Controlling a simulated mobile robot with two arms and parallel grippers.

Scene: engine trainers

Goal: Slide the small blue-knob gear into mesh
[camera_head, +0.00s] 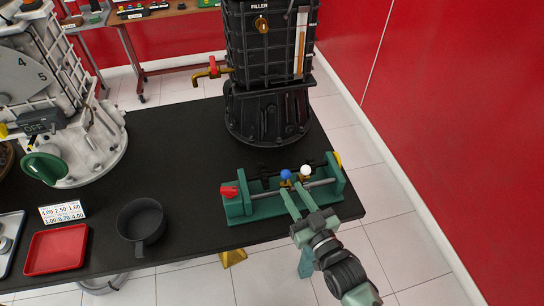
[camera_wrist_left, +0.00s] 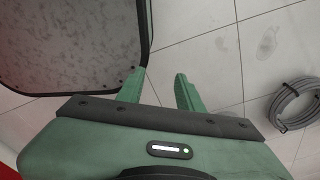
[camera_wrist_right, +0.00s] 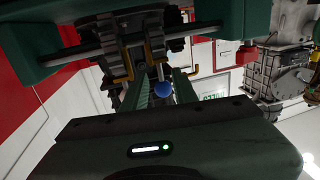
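The gear trainer is a green frame (camera_head: 237,206) with a steel shaft (camera_head: 323,183), at the table's front right. The small blue knob (camera_head: 285,174) stands at its middle, just left of a white knob (camera_head: 305,171). My right gripper (camera_head: 291,189) reaches in from the front. In the right wrist view the blue knob (camera_wrist_right: 163,89) shows between the open fingers (camera_wrist_right: 164,84); I cannot tell whether they touch it. Dark gears (camera_wrist_right: 143,22) sit on the shaft beyond; their mesh is unclear. My left gripper (camera_wrist_left: 160,88) is open and empty above the floor, outside the head view.
A tall black engine housing (camera_head: 266,90) stands behind the trainer. A red tray (camera_head: 57,249), a dark pan (camera_head: 141,222) and a number card (camera_head: 62,212) lie to the left. A pale engine (camera_head: 95,145) stands at back left. The middle of the black table (camera_head: 180,150) is clear.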

